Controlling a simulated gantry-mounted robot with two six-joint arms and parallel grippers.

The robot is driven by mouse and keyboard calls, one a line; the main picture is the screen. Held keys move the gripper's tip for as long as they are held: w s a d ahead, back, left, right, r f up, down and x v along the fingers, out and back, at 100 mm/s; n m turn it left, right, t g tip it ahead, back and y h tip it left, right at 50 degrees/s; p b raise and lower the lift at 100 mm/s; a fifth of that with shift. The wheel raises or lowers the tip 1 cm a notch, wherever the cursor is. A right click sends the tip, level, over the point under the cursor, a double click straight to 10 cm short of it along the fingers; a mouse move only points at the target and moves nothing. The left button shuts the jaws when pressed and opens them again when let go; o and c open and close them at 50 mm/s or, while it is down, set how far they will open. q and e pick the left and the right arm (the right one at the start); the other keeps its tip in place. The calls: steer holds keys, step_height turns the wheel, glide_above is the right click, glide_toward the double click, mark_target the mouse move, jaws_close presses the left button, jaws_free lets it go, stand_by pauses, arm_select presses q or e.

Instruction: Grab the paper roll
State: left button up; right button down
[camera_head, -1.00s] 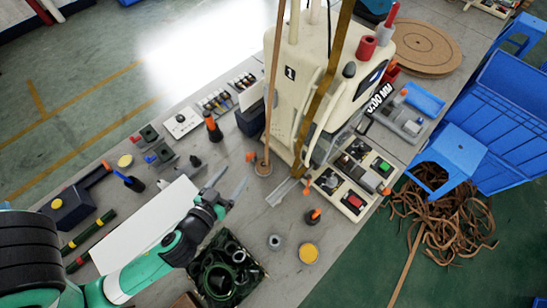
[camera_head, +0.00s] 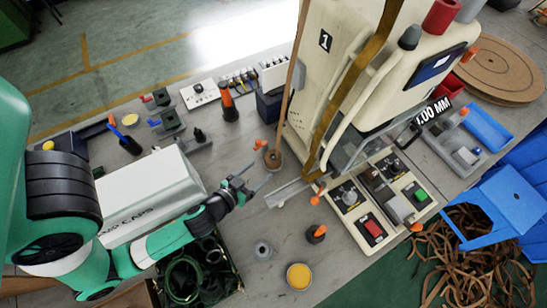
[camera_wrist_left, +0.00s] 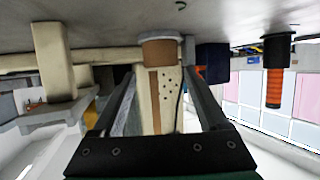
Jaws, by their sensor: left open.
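A small round brown roll-like piece (camera_head: 272,159) stands on the grey bench at the left foot of the cream machine, with a thin brown strip rising from it. I cannot tell for certain that this is the paper roll. My left gripper (camera_head: 258,177) is open and empty, pointing at this piece from the front left, just short of it. In the left wrist view, the brown piece (camera_wrist_left: 160,50) appears ahead, in the gap between the two open fingers (camera_wrist_left: 162,80), with no visible contact. My right gripper is not in view.
The cream machine (camera_head: 345,60) rises directly behind. A metal rail (camera_head: 292,190) lies to the right of the gripper. Brown discs (camera_head: 500,70) lie at right.

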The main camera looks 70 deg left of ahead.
mark_target(269, 162)
arm_select(q)
steer(key=shift+x, duration=1.1)
steer(key=x, duration=0.5)
steer(key=shift+a+r, duration=0.1)
steer(key=shift+a, duration=0.05)
steer(key=c, duration=1)
step_height(269, 162, up, 10)
steer(key=p, duration=0.5)
steer(key=shift+p, duration=0.35)
steer(key=shift+c, duration=0.2)
